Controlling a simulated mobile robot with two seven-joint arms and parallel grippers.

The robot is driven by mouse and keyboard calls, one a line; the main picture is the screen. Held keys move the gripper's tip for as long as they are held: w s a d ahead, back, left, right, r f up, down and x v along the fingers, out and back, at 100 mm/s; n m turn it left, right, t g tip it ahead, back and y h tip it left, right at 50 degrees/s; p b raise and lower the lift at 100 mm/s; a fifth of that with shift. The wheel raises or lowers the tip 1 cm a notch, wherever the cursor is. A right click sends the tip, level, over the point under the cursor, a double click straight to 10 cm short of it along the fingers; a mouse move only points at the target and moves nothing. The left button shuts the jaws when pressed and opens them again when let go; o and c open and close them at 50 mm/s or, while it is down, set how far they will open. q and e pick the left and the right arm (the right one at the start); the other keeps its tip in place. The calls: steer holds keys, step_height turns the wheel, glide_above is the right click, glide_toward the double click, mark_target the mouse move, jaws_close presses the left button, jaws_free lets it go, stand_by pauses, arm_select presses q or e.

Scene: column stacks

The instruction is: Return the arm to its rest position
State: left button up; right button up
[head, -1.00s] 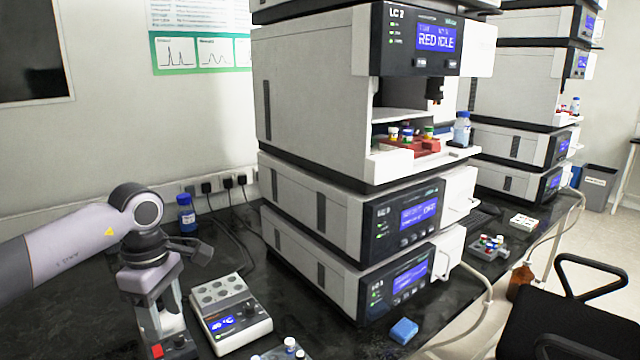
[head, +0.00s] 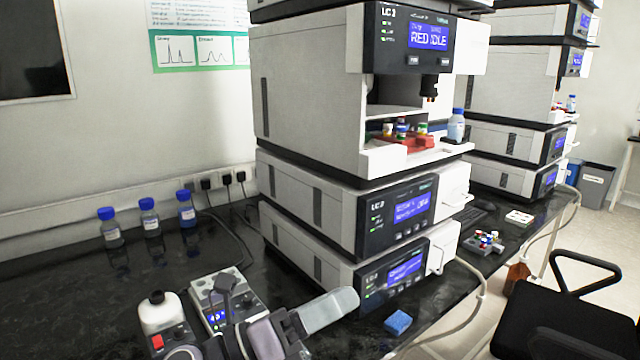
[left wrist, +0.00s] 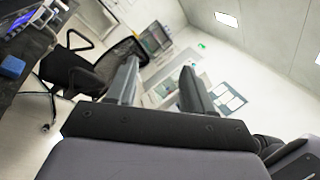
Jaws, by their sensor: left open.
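My left gripper (head: 285,292) is low in the head view, above the front part of the black bench, its two grey fingers spread apart with nothing between them. It partly covers a heater block with a blue display (head: 222,312). In the left wrist view, the gripper (left wrist: 158,75) shows two parallel fingers, apart and empty, pointing toward the room with a chair (left wrist: 95,72) and far wall behind. My right gripper is in neither view.
The LC stack (head: 310,110) stands right behind my gripper. A blue sponge-like block (head: 398,322) lies near the bench's front edge. A black chair (head: 575,310) is at right.

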arm_select(q)
steer(key=w+a+f+n+t+y, duration=0.1)
steer(key=a+f+n+t+y, duration=0.1)
steer(key=a+n+t+y, duration=0.6)
steer(key=w+a+f+n+t+y, duration=0.1)
steer(key=w+a+n+t+y, duration=0.15)
steer(key=n, duration=1.05)
steer(key=s+a+f+n+g+y, duration=0.4)
steer(key=s+a+f+n+y, duration=0.1)
steer(key=a+f+n+y, duration=0.4)
steer(key=s+a+f+n+g, duration=0.3)
steer(key=s+f+n+g, duration=0.3)
steer(key=s, duration=0.5)
steer(key=s+a+f+n+g, duration=0.25)
steer(key=s+f+g, duration=0.25)
steer(key=s+f, duration=0.5)
steer(key=w+d+f+t+h+b, duration=0.1)
steer(key=w+d+f+t+h, duration=0.1)
steer(key=w+f+t, duration=0.3)
step_height(320, 180, down, 4)
steer(key=shift+w+d+r+t, duration=0.1)
steer(key=shift+w+d+t, duration=0.2)
steer(key=shift+d+t, duration=0.45)
